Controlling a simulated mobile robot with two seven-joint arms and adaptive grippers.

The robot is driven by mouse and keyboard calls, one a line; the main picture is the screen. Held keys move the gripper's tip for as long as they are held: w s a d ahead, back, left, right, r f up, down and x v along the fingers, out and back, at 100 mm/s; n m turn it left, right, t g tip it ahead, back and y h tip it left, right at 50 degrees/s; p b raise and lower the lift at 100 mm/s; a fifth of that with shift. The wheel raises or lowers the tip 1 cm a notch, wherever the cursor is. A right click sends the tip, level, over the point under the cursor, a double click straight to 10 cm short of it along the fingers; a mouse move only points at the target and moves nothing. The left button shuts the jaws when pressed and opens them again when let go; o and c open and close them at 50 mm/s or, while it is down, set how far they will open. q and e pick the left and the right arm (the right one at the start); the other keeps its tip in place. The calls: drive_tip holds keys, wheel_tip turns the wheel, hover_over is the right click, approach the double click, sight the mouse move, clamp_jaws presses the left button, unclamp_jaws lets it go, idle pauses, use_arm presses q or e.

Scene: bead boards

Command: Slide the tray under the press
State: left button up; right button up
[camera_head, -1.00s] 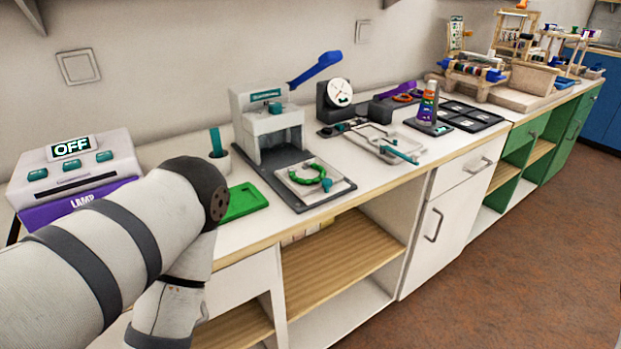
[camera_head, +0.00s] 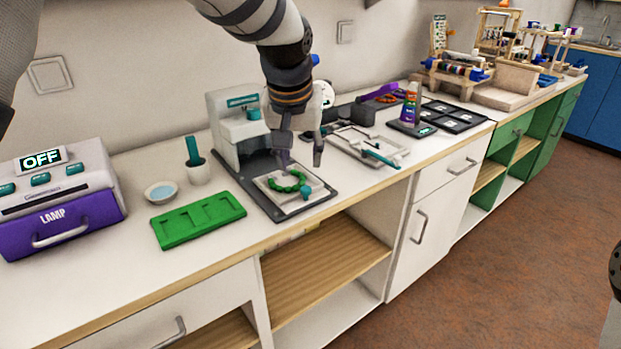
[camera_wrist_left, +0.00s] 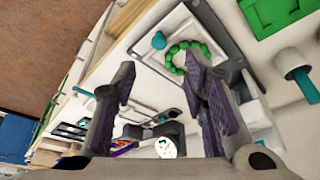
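The white tray (camera_head: 319,190) holds a ring of green beads (camera_head: 287,182) and has a teal knob (camera_head: 306,192) at its front. It lies on the dark base plate, in front of the grey press (camera_head: 228,132). My left gripper (camera_head: 300,160) is open and empty, pointing down just above the tray, fingers apart. In the left wrist view the open fingers (camera_wrist_left: 160,68) show with the bead ring (camera_wrist_left: 186,56) and knob (camera_wrist_left: 158,40) beyond them. The press's blue lever is mostly hidden behind my left arm. My right gripper is out of view.
A clamp frame (camera_head: 368,146) lies close to the right.

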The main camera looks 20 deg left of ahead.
sight(305, 188)
use_arm(q)
drive_tip(key=b+x, duration=0.1)
drive_tip(key=x, duration=0.9)
drive_tip(key=shift+w+f, duration=0.2)
drive_tip(key=shift+w, duration=0.1)
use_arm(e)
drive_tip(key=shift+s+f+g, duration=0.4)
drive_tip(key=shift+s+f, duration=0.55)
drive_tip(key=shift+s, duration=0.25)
use_arm(q)
clamp_jaws()
